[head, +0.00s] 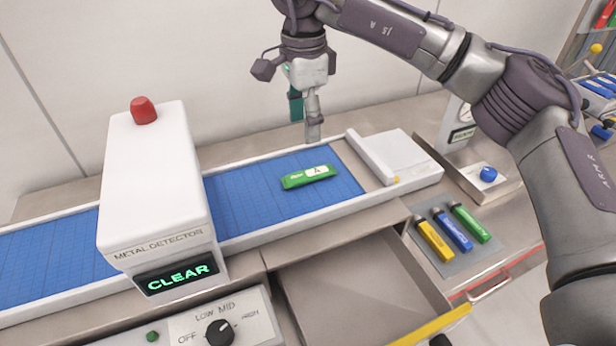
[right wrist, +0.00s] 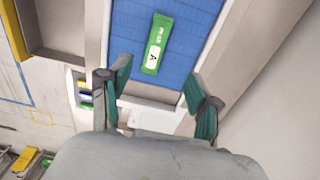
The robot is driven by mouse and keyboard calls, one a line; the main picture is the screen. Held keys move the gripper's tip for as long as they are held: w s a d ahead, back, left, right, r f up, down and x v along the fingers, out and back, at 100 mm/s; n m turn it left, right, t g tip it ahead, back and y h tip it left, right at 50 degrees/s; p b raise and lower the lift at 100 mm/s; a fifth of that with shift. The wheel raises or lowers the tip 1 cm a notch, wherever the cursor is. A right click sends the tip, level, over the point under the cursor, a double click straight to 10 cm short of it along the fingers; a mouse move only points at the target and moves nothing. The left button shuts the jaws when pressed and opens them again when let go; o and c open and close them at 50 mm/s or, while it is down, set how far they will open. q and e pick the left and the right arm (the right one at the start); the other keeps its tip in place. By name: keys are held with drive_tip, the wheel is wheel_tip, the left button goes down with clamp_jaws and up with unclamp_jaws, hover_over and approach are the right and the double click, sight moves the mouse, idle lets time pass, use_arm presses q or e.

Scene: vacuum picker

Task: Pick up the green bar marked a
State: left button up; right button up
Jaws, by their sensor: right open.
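The green bar marked A (head: 295,181) lies flat on the blue conveyor belt (head: 245,200), right of the metal detector, with its white label facing up. It also shows in the right wrist view (right wrist: 162,33), lengthwise on the belt and ahead of the fingers. My right gripper (head: 304,116) hangs above and behind the bar in the head view, fingers pointing down. In the right wrist view its teal-padded fingers (right wrist: 157,88) are spread apart with nothing between them. The bar is apart from both fingers. My left gripper is not in view.
The white metal detector (head: 155,180) straddles the belt and reads CLEAR. An open, empty-looking drawer (head: 345,280) sits in front. Yellow (head: 433,240), blue (head: 453,231) and green (head: 471,223) bars lie on a grey mat at right. A white block (head: 405,155) stands at the belt's end.

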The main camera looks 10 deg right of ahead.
hover_over(306, 174)
drive_tip(key=f, duration=0.4)
drive_tip(key=shift+w+f+p, duration=0.35)
drive_tip(key=shift+f, duration=0.3)
drive_tip(key=f, duration=0.1)
drive_tip(key=f+p, duration=0.1)
drive_tip(key=f, duration=0.1)
drive_tip(key=f+p, duration=0.1)
drive_tip(key=shift+s+f, duration=0.35)
drive_tip(key=shift+s, duration=0.05)
drive_tip(key=shift+w+f, duration=0.1)
drive_tip(key=shift+f, duration=0.3)
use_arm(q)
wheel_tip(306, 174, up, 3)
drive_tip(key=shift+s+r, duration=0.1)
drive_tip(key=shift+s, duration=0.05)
use_arm(e)
drive_tip(key=shift+c, duration=0.3)
clamp_jaws()
drive_tip(key=shift+r, duration=0.1)
